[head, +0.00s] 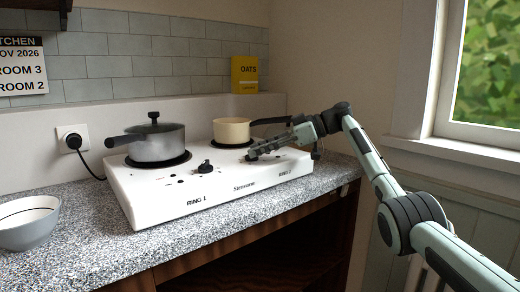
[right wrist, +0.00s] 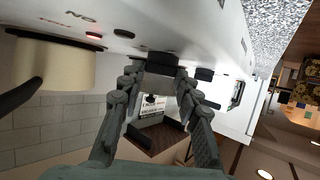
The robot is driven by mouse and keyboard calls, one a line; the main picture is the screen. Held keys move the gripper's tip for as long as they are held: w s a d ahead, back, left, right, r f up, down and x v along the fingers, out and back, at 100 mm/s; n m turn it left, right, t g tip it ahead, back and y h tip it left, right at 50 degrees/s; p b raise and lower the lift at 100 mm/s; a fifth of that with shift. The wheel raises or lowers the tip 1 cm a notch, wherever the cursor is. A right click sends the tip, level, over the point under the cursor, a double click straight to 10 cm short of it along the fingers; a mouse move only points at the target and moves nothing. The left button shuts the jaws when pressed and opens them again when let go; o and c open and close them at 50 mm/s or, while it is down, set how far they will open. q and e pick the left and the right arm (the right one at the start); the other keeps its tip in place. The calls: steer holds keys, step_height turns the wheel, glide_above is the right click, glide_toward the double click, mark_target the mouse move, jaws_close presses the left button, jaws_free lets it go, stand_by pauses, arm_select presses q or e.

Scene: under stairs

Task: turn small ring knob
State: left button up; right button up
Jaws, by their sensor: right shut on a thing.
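A white two-ring hob (head: 215,203) stands on the worktop, labelled RING 1 at left and RING 2 at right. My right gripper (head: 254,154) reaches in from the right to the RING 2 side of its top. In the right wrist view, my right gripper (right wrist: 163,74) is shut on a black knob (right wrist: 163,58), one finger on each side. The fingers partly hide this knob in the head view. The other black knob (head: 204,168) stands free on the RING 1 side. My left gripper is not in view.
A grey lidded pot (head: 157,146) sits on the left ring. A cream saucepan (head: 231,132) sits on the right ring, its dark handle close to my right gripper. A red light (right wrist: 93,36) shows on the hob. A bowl (head: 29,227) stands at the left.

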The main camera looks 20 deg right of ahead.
steer(key=o, duration=1.1)
steer(key=v, duration=1.2)
